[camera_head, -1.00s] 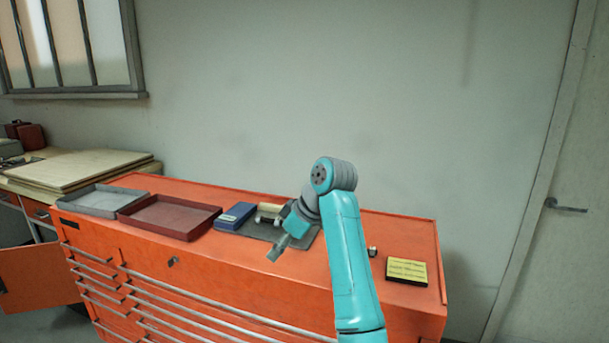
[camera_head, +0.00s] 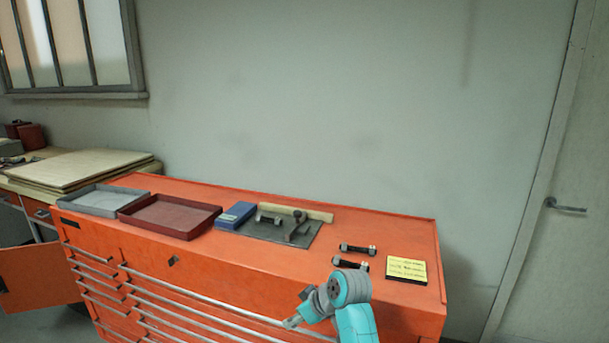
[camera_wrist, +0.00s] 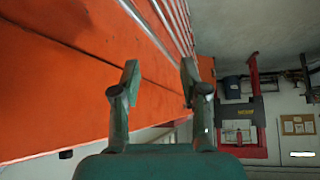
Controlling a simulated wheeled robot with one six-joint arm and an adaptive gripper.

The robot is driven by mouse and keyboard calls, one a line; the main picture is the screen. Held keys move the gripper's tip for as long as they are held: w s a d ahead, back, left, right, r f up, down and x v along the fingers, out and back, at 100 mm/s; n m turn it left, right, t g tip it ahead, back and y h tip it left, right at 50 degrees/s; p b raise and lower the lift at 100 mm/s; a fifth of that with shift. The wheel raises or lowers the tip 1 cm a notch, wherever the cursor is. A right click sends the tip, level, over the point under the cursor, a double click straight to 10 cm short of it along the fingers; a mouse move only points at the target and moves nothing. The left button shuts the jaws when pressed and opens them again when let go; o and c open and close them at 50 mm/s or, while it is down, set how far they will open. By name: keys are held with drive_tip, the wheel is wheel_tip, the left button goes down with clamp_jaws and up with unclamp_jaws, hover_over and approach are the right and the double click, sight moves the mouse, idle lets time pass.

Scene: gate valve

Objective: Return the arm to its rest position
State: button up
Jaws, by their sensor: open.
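My gripper (camera_head: 291,322) is low at the front of the orange tool chest, in front of its drawer handles in the head view. My teal arm is folded down at the bottom of that view. In the wrist view my gripper (camera_wrist: 160,75) shows two fingers spread apart with nothing between them. Beyond the fingers are the orange chest face (camera_wrist: 60,90) on the left and the floor and room on the right.
The chest top (camera_head: 270,265) holds a grey tray (camera_head: 104,211), a red tray (camera_head: 140,226), a blue box (camera_head: 235,213), a dark mat with tools (camera_head: 250,228), two dark bolts (camera_head: 358,249) and a yellow note pad (camera_head: 407,268). A door (camera_head: 575,270) stands at the right.

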drive_tip(key=s+d+f+m+t, duration=0.1)
drive_tip(key=s+d+f, duration=0.1)
drive_tip(key=s+f, duration=0.25)
drive_tip(key=s+d+f+m+t+h, duration=0.1)
drive_tip(key=s+d+f, duration=0.15)
drive_tip(key=f, duration=0.35)
drive_tip(key=s+d+f+m+t, duration=0.1)
drive_tip(key=s+d+f+m, duration=0.1)
drive_tip(key=s+f, duration=0.3)
drive_tip(key=s+d+f+m+t+h, duration=0.15)
drive_tip(key=s+d+f, duration=0.25)
drive_tip(key=s, duration=0.4)
drive_tip(key=s+d+f+m+t+h, duration=0.1)
drive_tip(key=s+d+f+m, duration=0.15)
drive_tip(key=s, duration=0.55)
drive_tip(key=s+d+r+m+t+h, duration=0.1)
drive_tip(key=s+d+r, duration=0.2)
drive_tip(key=s, duration=0.6)
drive_tip(key=s+d+r+t+h, duration=0.1)
drive_tip(key=s+d+r, duration=0.15)
drive_tip(key=s, duration=0.65)
drive_tip(key=s+d+r+m+t, duration=0.1)
drive_tip(key=s+d+r+t, duration=0.1)
drive_tip(key=s+r, duration=1)
drive_tip(key=shift+r+h, duration=0.35)
drive_tip(key=shift+r, duration=0.25)
